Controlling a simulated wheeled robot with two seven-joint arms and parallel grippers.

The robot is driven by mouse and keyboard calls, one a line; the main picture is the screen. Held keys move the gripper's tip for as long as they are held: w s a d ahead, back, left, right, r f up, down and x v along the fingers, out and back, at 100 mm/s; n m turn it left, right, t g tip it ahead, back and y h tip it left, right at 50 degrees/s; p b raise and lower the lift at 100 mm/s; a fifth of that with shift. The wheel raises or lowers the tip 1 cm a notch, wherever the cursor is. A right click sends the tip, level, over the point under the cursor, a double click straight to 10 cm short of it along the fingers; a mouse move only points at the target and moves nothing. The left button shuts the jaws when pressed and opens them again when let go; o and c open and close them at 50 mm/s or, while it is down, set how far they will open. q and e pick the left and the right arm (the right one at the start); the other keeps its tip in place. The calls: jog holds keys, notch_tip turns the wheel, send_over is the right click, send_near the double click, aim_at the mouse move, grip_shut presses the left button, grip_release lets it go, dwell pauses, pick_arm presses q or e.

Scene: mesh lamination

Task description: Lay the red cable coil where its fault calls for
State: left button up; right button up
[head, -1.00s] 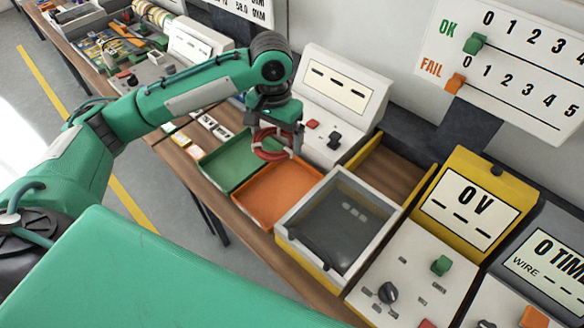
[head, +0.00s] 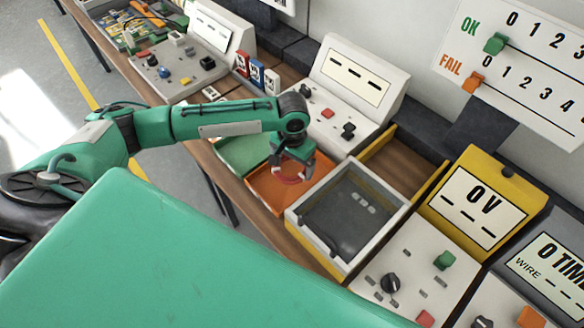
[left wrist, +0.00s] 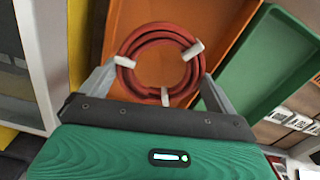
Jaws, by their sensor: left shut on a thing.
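My left gripper (head: 291,172) is shut on the red cable coil (left wrist: 160,62), a ring of cable with several white ties. The coil also shows in the head view (head: 288,178), partly hidden by the gripper. It is over the orange tray (head: 262,192); I cannot tell whether it touches the tray floor. In the left wrist view the orange tray (left wrist: 222,20) lies behind the coil, with the green tray (left wrist: 268,62) to its right. The green tray (head: 238,152) is left of the orange one in the head view. My right gripper is not in view.
A grey-lidded box with white rim (head: 300,222) stands right of the orange tray. Behind it is a yellow-edged wooden bay (head: 400,168). A yellow meter (head: 478,205) reads 0 V. A blank-dash display (head: 352,78) stands behind the trays. The wall board (head: 520,60) shows OK and FAIL scales.

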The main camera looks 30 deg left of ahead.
aim_at(292, 171)
pick_arm(q)
notch_tip(292, 171, down, 4)
jog(key=shift+r, duration=0.15)
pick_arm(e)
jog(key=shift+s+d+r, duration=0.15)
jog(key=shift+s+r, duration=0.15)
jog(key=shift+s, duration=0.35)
pick_arm(q)
jog(key=shift+p, duration=0.3)
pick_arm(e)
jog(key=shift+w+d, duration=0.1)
pick_arm(q)
jog(key=o, duration=0.8)
jog(key=shift+r, duration=0.3)
notch_tip(292, 171, up, 12)
jog(key=b, duration=0.2)
jog(key=shift+f, duration=0.25)
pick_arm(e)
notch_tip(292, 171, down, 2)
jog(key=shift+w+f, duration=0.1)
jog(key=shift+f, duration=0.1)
